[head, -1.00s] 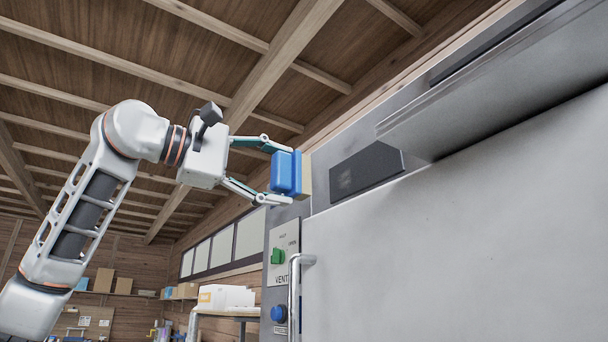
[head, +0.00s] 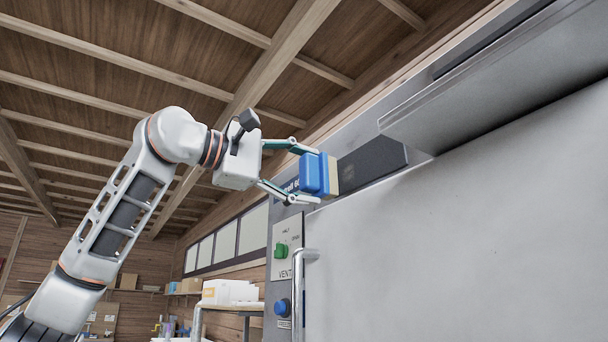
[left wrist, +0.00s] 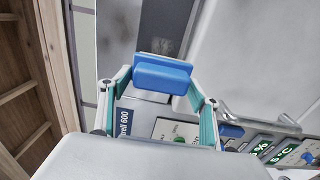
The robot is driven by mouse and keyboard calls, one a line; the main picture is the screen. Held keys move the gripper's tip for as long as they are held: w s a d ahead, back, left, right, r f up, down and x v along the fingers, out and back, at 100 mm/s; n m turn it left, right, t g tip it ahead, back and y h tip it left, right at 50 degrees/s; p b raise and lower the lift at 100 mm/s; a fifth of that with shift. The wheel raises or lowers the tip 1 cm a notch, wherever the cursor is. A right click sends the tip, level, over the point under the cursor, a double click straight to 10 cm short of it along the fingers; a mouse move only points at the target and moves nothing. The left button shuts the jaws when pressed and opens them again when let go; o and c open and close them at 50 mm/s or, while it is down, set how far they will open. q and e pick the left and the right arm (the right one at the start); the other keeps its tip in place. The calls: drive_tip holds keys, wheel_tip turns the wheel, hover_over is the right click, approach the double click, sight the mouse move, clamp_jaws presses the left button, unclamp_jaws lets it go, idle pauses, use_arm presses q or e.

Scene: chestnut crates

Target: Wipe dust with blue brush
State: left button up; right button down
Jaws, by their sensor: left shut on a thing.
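My left gripper (head: 316,176) is shut on the blue brush (head: 310,173). The brush has a blue body and a tan bristle side that faces right, toward the machine. It also shows between my fingers in the left wrist view (left wrist: 162,78). A dark panel (head: 376,164) sits on the grey machine, and the brush covers its left end in the head view. In the left wrist view a greyish dusty patch (left wrist: 167,47) shows on the dark panel (left wrist: 165,18), just beyond the brush. I cannot tell whether the bristles touch it. My right gripper is out of view.
A metal hood edge (head: 480,80) juts out above and right of the dark panel. White boxes (head: 228,292) stand farther back.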

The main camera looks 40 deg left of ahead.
use_arm(q)
drive_tip(key=shift+x, duration=1.3)
idle(0.5)
drive_tip(key=d, duration=0.1)
drive_tip(key=s+d, duration=0.1)
drive_tip(key=d, duration=0.1)
drive_tip(key=shift+s+d, duration=0.25)
drive_tip(key=shift+d, duration=0.1)
drive_tip(key=shift+a, duration=0.1)
drive_tip(key=shift+w+a, duration=0.4)
drive_tip(key=shift+a, duration=0.45)
drive_tip(key=shift+w+a, duration=0.45)
drive_tip(key=shift+a, duration=0.45)
drive_tip(key=shift+v, duration=2.95)
